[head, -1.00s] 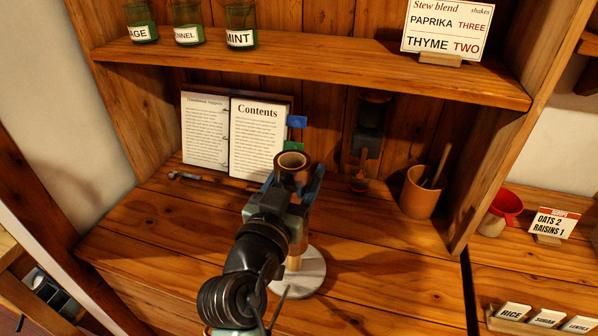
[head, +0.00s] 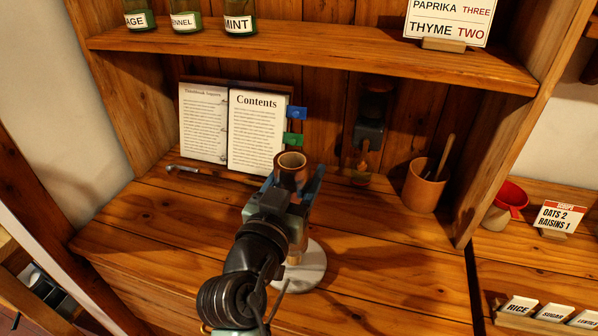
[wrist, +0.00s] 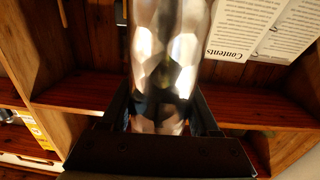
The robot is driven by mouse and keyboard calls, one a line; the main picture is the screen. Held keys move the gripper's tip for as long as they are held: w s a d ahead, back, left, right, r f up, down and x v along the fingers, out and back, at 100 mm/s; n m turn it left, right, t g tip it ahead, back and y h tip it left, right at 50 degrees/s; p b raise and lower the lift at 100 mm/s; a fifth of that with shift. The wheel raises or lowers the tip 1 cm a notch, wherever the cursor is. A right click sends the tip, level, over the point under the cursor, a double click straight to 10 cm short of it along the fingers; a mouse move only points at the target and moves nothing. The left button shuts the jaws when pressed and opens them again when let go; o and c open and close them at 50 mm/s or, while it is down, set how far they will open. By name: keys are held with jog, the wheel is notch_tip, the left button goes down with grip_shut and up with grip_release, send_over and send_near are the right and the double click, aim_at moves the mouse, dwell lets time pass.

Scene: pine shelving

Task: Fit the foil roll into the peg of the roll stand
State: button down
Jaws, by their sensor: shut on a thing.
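The foil roll (head: 291,165) is an upright hollow tube with a brown rim, seen from above in the head view. My gripper (head: 294,185) is shut on it; in the wrist view the shiny foil roll (wrist: 168,55) stands between the two fingers. The roll stand has a round pale base (head: 312,268) on the counter and a light wooden peg (head: 291,272), partly hidden behind my arm. The roll appears above the stand. Whether the peg's top is inside the roll is hidden by my gripper and wrist.
An open book (head: 256,132) with blue and green tabs stands behind the roll. A brown pot (head: 424,187) with utensils is to the right. A shelf (head: 310,55) with labelled jars runs above. The counter is clear left and right of the stand.

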jog(key=shift+f+b, duration=2.45)
jog(key=shift+c, duration=0.2)
grip_release()
notch_tip(320, 180, up, 10)
jog(key=p, duration=0.1)
jog(key=shift+r, duration=0.15)
